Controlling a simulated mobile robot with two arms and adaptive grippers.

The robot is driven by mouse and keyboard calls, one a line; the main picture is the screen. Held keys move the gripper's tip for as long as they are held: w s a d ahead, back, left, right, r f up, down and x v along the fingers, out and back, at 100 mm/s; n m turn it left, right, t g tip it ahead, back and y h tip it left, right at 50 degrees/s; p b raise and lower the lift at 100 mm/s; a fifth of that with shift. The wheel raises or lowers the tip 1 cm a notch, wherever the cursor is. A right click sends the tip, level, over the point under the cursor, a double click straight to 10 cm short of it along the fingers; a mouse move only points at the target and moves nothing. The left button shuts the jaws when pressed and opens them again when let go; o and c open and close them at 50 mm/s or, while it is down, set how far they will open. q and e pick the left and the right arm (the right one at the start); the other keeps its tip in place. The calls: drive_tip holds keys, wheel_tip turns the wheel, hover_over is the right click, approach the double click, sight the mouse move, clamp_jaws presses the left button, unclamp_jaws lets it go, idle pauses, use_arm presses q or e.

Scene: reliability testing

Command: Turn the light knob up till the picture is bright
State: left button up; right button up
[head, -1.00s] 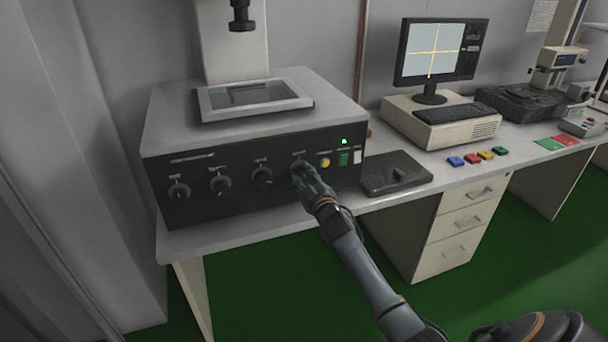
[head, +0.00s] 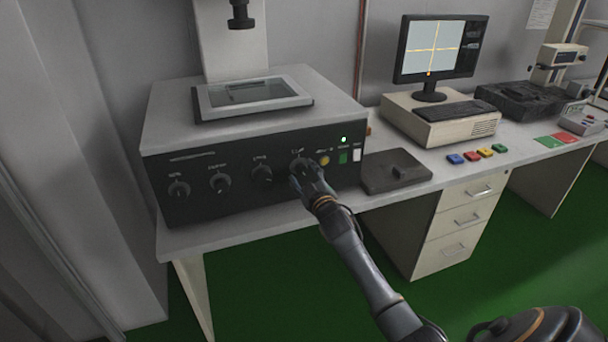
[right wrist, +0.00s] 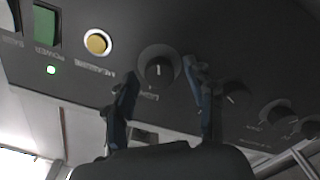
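The light knob (head: 299,164) is a round dark knob on the black front panel, the rightmost in a row of similar knobs. In the right wrist view the knob (right wrist: 158,68) appears upside down with its label beside it and a short white mark on its face. My right gripper (head: 306,174) is at this knob. In the right wrist view the gripper's fingers (right wrist: 164,76) stand on either side of the knob with visible gaps, so it is open. The monitor picture (head: 431,49) is pale grey-blue with a yellow cross. My left gripper is out of view.
Right of the knob are a yellow button (head: 323,160), a green switch (head: 343,157) and a lit green lamp (head: 344,139).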

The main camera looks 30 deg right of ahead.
drive_tip(key=v, duration=1.2)
drive_tip(key=shift+f, duration=0.1)
idle(0.4)
